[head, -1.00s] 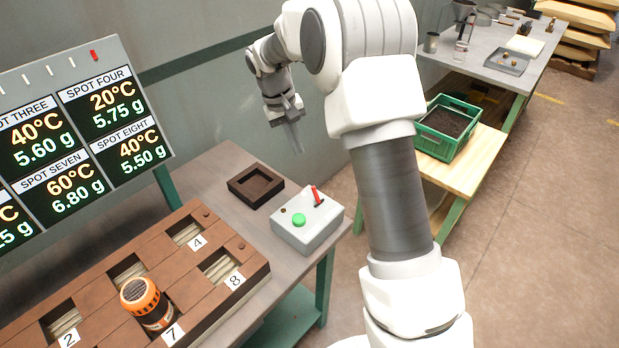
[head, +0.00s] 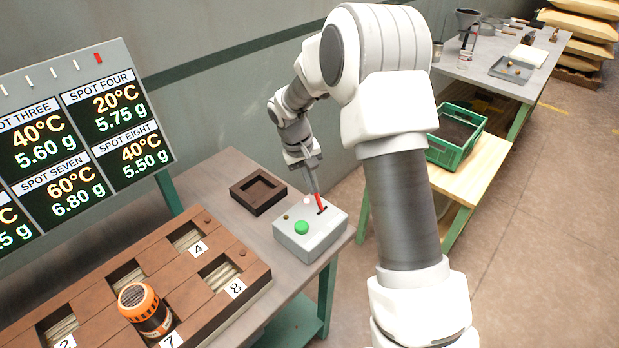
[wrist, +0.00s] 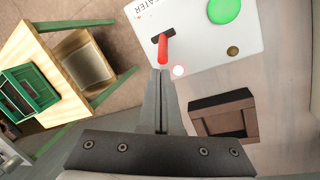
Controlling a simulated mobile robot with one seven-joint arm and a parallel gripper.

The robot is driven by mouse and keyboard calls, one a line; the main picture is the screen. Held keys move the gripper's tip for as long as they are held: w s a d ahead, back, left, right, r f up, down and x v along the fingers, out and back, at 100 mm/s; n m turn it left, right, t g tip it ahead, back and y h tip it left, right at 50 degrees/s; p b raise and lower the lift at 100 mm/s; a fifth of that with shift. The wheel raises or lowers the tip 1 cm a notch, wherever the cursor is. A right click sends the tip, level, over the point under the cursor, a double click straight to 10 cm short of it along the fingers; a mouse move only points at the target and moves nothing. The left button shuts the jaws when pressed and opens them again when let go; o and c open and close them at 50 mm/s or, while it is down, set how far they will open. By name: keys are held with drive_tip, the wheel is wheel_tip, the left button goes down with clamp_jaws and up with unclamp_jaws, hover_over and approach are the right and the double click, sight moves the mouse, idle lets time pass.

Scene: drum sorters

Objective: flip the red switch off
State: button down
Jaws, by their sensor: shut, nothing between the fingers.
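The red switch (head: 321,203) is a lever in a dark slot on top of a light grey control box (head: 318,241). The box also bears a round green button (head: 301,227). In the wrist view the red switch (wrist: 163,50) slants out of its slot, and a small lit red-white lamp (wrist: 178,71) is beside it. My gripper (head: 316,190) is shut and empty, its fingers pointing down at the lever. In the wrist view its fingertips (wrist: 159,72) are right at the lever's free end; I cannot tell whether they touch.
A dark square tray (head: 257,191) lies just left of the box. A display panel (head: 80,130) stands at left. A green crate (head: 455,137) sits on a wooden bench at right.

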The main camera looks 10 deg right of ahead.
drive_tip(key=shift+s+r, duration=0.15)
drive_tip(key=shift+s, duration=0.25)
